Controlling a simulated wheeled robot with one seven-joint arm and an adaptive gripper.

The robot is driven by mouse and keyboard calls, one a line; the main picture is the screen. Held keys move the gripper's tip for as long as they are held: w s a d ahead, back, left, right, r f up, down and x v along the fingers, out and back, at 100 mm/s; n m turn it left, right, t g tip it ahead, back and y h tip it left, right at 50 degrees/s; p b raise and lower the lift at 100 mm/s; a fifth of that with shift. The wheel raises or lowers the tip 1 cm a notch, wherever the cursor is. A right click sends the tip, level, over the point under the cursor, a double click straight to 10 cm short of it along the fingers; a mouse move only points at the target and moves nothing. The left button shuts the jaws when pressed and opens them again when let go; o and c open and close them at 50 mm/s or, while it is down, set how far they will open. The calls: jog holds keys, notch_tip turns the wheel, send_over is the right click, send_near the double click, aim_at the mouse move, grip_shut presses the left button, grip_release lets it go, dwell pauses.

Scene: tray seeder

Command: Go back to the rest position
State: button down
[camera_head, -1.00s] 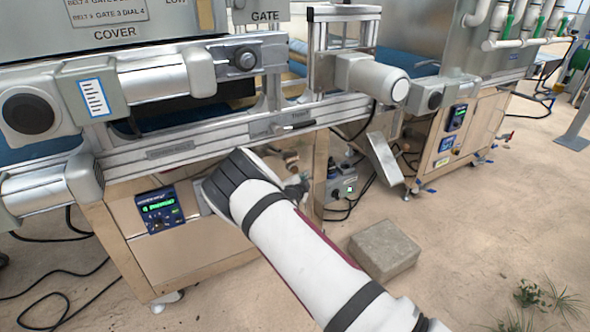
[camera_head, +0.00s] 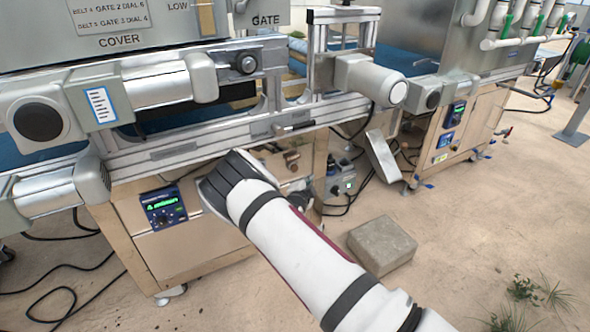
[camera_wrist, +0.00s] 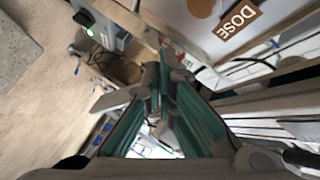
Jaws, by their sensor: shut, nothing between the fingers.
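My arm (camera_head: 300,250) reaches from the lower right up to the front of the tray seeder (camera_head: 200,150). In the head view my gripper is mostly hidden behind the arm's dark-banded end; only a small dark part shows beside it. In the wrist view my gripper (camera_wrist: 158,88) has its green-sided fingers drawn together at the tips. They are shut and empty. The seeder's wooden lower panel and metal rail lie close beyond the arm's end; I cannot tell the exact gap.
A blue control box (camera_head: 163,208) sits on the seeder's lower panel, left of my arm. A concrete block (camera_head: 382,246) lies on the floor right of the arm. A DOSE label (camera_wrist: 236,20) shows in the wrist view. Cables lie at lower left. The floor at right is mostly open.

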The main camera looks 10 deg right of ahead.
jog(key=s+d+r+m+g+h, duration=0.2)
jog(key=s+d+r+m, duration=0.25)
jog(key=r+m, duration=0.3)
jog(key=s+d+r+m+g+h, duration=0.25)
jog(key=d+r+m, duration=0.25)
jog(key=r+m, duration=0.25)
jog(key=s+d+r+m+g+h, duration=0.2)
jog(key=s+d+r+m, duration=0.2)
jog(key=r+m, duration=0.4)
jog(key=s+d+r+m+g, duration=0.35)
jog(key=s+r+m, duration=0.4)
jog(key=s, duration=0.25)
jog(key=s+a+r+m+g+y, duration=0.25)
jog(key=s+m, duration=0.45)
jog(key=s, duration=0.4)
jog(key=s+a+r+m+g+y, duration=0.15)
jog(key=s+m+y, duration=0.25)
jog(key=s+m, duration=0.45)
jog(key=s+a+f+m+y, duration=0.1)
jog(key=s+a+m+y, duration=0.25)
jog(key=s+a, duration=0.55)
jog(key=s+a+m+y, duration=0.3)
jog(key=s+a+m, duration=0.15)
jog(key=s, duration=0.85)
notch_tip(320, 180, up, 27)
jog(key=m+t+p, duration=0.1)
jog(key=t+p, duration=0.3)
jog(key=p, duration=2.1)
